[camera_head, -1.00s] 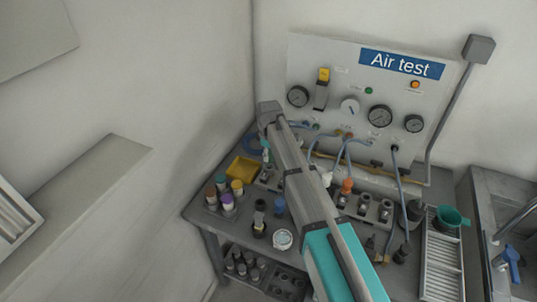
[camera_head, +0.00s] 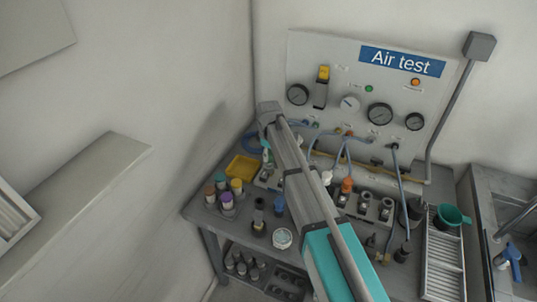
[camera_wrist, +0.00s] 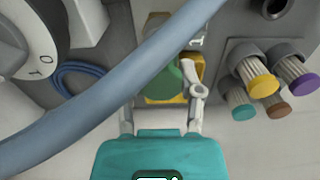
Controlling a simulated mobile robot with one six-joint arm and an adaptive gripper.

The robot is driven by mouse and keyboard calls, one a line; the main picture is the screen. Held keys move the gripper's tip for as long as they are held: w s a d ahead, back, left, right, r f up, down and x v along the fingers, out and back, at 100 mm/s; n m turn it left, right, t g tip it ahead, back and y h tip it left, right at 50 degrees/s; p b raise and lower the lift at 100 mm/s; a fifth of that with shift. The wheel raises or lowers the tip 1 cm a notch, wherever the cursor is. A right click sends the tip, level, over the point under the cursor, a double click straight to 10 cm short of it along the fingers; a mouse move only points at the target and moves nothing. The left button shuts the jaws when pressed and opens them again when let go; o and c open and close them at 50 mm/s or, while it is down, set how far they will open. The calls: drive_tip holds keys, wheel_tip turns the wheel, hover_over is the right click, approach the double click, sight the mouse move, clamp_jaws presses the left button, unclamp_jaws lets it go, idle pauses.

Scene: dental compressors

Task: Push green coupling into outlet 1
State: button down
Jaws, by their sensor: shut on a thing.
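The green coupling (camera_wrist: 166,79) shows in the wrist view between the fingers of my gripper (camera_wrist: 164,97), which is shut on it. A blue hose passes in front and hides part of it. In the head view my gripper (camera_head: 267,152) is small and partly hidden by my arm, at the left end of the bench below the test panel. The panel (camera_head: 310,60) is pale and carries gauges, a knob and a row of coloured ports at its lower edge.
A yellow tray (camera_head: 243,168) lies by the wall. Several colour-capped containers (camera_head: 227,201) stand at the bench's left corner. An orange-topped fitting (camera_head: 347,185) and valve blocks stand right of my arm. Blue hoses (camera_head: 358,147) hang before the panel. A green funnel (camera_head: 449,215) is at right.

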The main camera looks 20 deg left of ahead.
drive_tip(key=shift+f+b, duration=0.9)
drive_tip(key=shift+f, duration=0.1)
drive_tip(key=shift+c, duration=0.8)
unclamp_jaws()
drive_tip(key=shift+r, duration=0.2)
wheel_tip(320, 180, up, 8)
drive_tip(key=p, duration=0.8)
drive_tip(key=shift+r+p, duration=0.15)
drive_tip(key=shift+p, duration=0.25)
drive_tip(key=s+d, duration=0.4)
drive_tip(key=s, duration=0.9)
drive_tip(key=s+d, duration=0.4)
drive_tip(key=s, duration=1)
drive_tip(key=shift+s+d+r, duration=0.15)
drive_tip(key=shift+s+d, duration=0.15)
drive_tip(key=shift+d, duration=0.05)
